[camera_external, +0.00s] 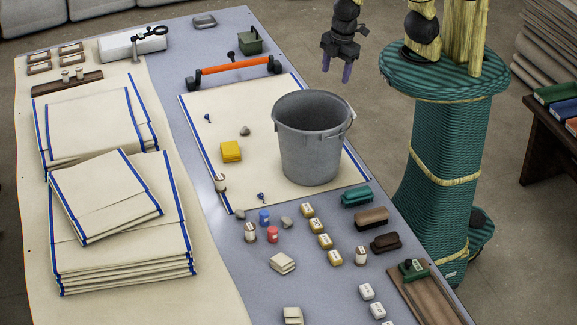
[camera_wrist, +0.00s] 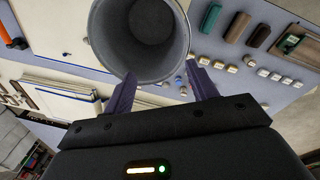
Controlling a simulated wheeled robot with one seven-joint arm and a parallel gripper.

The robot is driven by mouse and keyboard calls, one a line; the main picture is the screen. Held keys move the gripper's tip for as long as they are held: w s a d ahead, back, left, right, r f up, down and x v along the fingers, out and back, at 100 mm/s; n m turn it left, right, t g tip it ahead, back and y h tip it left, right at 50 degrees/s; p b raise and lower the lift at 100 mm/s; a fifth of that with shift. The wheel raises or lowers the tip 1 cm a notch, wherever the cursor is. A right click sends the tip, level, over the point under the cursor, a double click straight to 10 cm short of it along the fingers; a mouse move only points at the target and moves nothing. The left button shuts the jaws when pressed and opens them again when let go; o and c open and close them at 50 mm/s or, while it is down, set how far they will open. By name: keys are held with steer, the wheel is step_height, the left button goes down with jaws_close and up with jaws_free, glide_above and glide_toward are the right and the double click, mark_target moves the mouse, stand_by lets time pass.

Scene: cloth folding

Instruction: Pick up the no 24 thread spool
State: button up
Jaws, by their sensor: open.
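Several small thread spools stand on the grey table in the external view: a blue one (camera_external: 264,217), a red one (camera_external: 272,234), and pale ones with brown ends at the left (camera_external: 220,183), beside the red one (camera_external: 249,232) and farther right (camera_external: 361,256). Their labels are too small to read, so I cannot tell which is no 24. My gripper (camera_external: 341,74) hangs high above the table's far right side, beyond the bucket. Its purple fingers (camera_wrist: 160,88) are apart with nothing between them in the wrist view.
A grey metal bucket (camera_external: 312,145) stands on a cream cloth (camera_external: 270,95) and also fills the upper wrist view (camera_wrist: 140,45). Yellow-and-white blocks (camera_external: 320,241), brushes (camera_external: 372,217) and a wooden board (camera_external: 430,295) lie near the spools. Folded cloth stacks (camera_external: 120,240) cover the left.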

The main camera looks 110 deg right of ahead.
steer(key=w+a+f+n+t+h+b, duration=0.1)
steer(key=a+f+n+h+b, duration=0.25)
steer(key=a+f+n, duration=0.6)
steer(key=w+a+f+n+t+h+b, duration=0.15)
steer(key=a+f+n+b, duration=0.45)
steer(key=a, duration=0.6)
steer(key=s+a+f+n+t+y+b, duration=0.1)
steer(key=s+a+f+n+t+b, duration=0.2)
steer(key=s+a+f+n, duration=0.3)
steer(key=s+a+f+n+t+b, duration=0.3)
steer(key=s+a+f+n+t, duration=0.2)
steer(key=a, duration=1.1)
steer(key=shift+s+f+n+t+y, duration=0.4)
steer(key=shift+s+f+t, duration=0.25)
steer(key=shift+s, duration=0.3)
steer(key=p+x, duration=0.1)
steer(key=x, duration=1)
steer(key=shift+w, duration=0.15)
steer(key=shift+w+d+f+p, duration=0.15)
steer(key=shift+w+f+p, duration=0.15)
steer(key=shift+w, duration=0.1)
